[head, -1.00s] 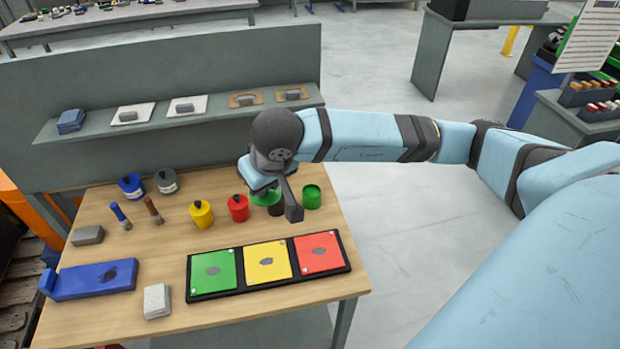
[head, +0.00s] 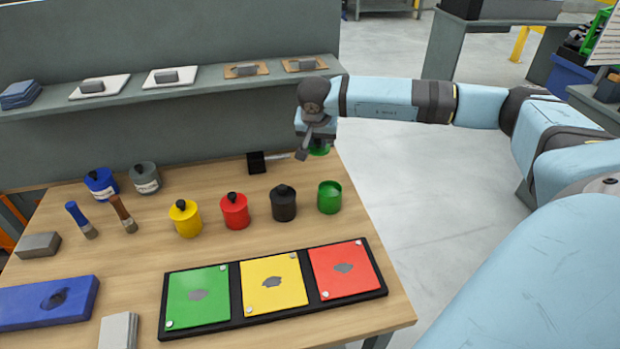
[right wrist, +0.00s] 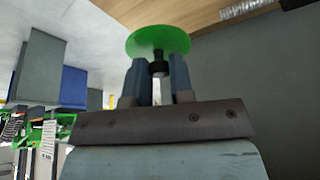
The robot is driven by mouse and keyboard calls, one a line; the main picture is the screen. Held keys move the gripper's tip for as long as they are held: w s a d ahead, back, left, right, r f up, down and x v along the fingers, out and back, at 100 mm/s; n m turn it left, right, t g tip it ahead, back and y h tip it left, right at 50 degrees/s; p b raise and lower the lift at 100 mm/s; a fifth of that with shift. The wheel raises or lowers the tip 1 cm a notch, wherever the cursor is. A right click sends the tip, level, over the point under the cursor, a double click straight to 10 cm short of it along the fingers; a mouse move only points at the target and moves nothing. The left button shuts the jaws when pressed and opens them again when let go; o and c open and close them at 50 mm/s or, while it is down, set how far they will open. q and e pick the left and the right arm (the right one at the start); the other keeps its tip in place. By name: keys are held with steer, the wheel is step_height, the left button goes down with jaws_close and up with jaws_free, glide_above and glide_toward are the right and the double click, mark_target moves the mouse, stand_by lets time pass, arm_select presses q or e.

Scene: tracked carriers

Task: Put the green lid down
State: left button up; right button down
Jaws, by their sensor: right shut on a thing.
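The green lid (right wrist: 158,42) is a round disc with a dark knob, seen in the right wrist view. My right gripper (right wrist: 158,75) is shut on that knob. In the head view the green lid (head: 319,151) shows below my right gripper (head: 316,140), near the table's back right corner. From the head view I cannot tell whether it touches the table. The green pot (head: 329,198) stands without a lid, nearer than the held lid. My left gripper is not in view.
Black (head: 284,204), red (head: 234,212) and yellow (head: 185,220) lidded pots stand in a row left of the green pot. A black item (head: 257,162) lies behind them. A tricolour panel tray (head: 376,269) lies in front. The back shelf (head: 200,95) holds several pieces.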

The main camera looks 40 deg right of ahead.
mark_target(319, 150)
step_height(319, 150, down, 5)
steer(key=shift+s+d+r, duration=0.15)
steer(key=shift+r, duration=0.05)
steer(key=shift+f, duration=2.6)
steer(key=shift+f+b, duration=0.2)
steer(key=shift+b, duration=0.15)
steer(key=c, duration=1)
jaws_free()
steer(key=shift+r, duration=0.1)
